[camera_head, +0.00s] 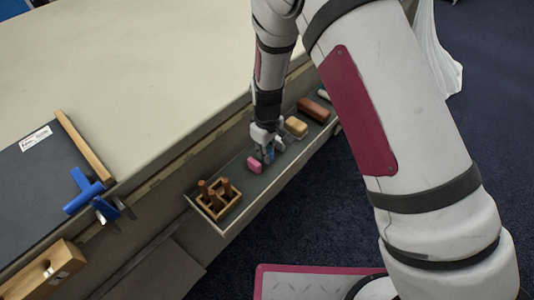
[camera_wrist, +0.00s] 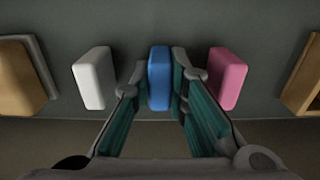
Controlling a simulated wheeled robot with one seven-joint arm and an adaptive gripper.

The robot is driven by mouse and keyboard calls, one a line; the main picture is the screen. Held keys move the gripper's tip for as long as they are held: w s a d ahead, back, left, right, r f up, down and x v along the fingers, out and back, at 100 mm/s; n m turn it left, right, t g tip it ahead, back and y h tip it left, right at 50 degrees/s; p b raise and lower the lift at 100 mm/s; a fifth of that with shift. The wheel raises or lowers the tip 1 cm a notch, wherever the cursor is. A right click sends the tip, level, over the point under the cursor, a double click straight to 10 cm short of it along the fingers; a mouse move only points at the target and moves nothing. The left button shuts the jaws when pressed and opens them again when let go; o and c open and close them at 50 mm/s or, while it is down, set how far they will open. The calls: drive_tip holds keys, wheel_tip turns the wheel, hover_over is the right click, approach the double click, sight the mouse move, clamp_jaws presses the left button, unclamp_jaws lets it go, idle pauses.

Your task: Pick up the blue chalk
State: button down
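The blue chalk (camera_wrist: 159,80) is a rounded block standing out between a white chalk (camera_wrist: 93,79) on its left and a pink chalk (camera_wrist: 228,79) on its right in the wrist view. My gripper (camera_wrist: 158,66) is open, with one finger on each side of the blue chalk. The right finger is very near or touching it; a small gap shows on the left. In the head view my gripper (camera_head: 266,148) reaches down into a narrow tray (camera_head: 268,185), hiding most of the blue chalk, beside the pink chalk (camera_head: 254,165).
The tray also holds a wooden box with several brown pegs (camera_head: 217,198), a tan block (camera_head: 296,127) and a brown block (camera_head: 313,110). A large pale board (camera_head: 140,70) lies behind the tray. A blue-handled tool (camera_head: 83,191) lies at the left.

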idle(0.3)
wheel_tip(320, 180, up, 10)
drive_tip(key=shift+r+p, duration=0.1)
drive_tip(key=shift+p, duration=0.3)
idle(0.4)
